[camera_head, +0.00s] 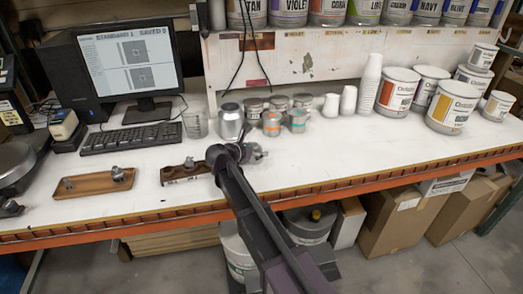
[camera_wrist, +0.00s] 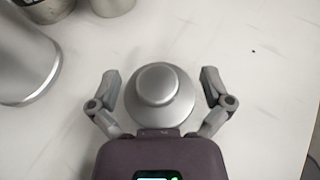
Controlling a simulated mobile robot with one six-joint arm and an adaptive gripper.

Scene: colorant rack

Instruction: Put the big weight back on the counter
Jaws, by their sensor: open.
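A big silver weight (camera_wrist: 157,88) with a round knob is seen from above in the wrist view, against the white counter (camera_wrist: 262,125). My gripper (camera_wrist: 160,85) is open, with one finger on each side of the weight and a gap visible at both sides. In the head view my gripper (camera_head: 250,155) is low over the middle of the counter (camera_head: 330,165), and the weight is hard to make out there. A dark wooden holder (camera_head: 174,176) with small metal weights lies just left of my gripper. A lighter wooden tray (camera_head: 95,190) with metal pieces lies further left.
A silver canister (camera_head: 231,123) stands behind my gripper and shows at left in the wrist view (camera_wrist: 22,60). Small cans (camera_head: 271,124), paper cups (camera_head: 368,85) and paint buckets (camera_head: 398,90) stand behind and right. A keyboard (camera_head: 130,138) is left. The front right counter is clear.

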